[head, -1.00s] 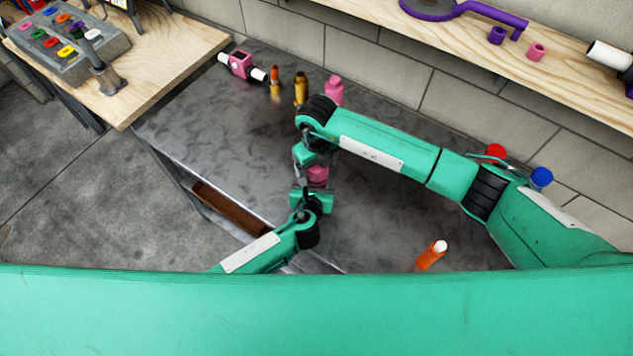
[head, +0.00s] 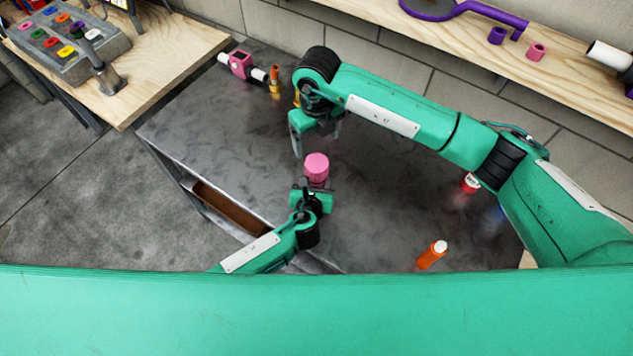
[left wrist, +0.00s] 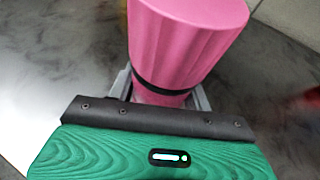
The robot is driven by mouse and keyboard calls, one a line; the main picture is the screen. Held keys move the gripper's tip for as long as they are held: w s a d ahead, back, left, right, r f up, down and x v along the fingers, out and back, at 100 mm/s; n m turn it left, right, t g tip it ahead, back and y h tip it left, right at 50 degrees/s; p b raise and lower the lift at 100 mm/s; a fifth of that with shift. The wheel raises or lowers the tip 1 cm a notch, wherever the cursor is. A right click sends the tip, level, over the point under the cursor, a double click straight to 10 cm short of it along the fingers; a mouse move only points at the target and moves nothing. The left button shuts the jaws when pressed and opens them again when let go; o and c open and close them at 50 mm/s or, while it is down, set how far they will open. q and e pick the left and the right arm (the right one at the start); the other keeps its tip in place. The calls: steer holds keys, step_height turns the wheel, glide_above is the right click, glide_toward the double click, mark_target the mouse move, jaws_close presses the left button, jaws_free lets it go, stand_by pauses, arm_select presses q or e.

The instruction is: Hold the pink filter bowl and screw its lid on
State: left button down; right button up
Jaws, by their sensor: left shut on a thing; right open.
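The pink filter bowl (head: 317,184) stands upright in my left gripper (head: 313,193), whose jaws are shut on its lower part. In the left wrist view a wide, ribbed pink piece (left wrist: 188,40), apparently the lid, sits on top. A dark band (left wrist: 162,86) runs below it, with the gripper fingers on either side of the narrower pink part. Whether the lid is fully seated I cannot tell. My right gripper (head: 317,139) is open and empty, pointing down just above and behind the pink top, apart from it.
On the grey table's back stand a pink-and-white filter (head: 241,64) and an orange-topped brass piece (head: 274,82). A red-capped item (head: 469,183) is partly behind my right arm. The table's left part is clear.

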steer(key=shift+r, duration=0.2)
arm_select(q)
steer(key=c, duration=0.5)
jaws_free()
steer(key=b+v, duration=0.2)
steer(key=v, duration=1.1)
steer(key=shift+s+a+r, duration=0.1)
steer(key=shift+s+a, duration=0.05)
steer(key=shift+s, duration=0.25)
arm_select(e)
step_height(320, 180, down, 2)
steer(key=shift+f, duration=0.2)
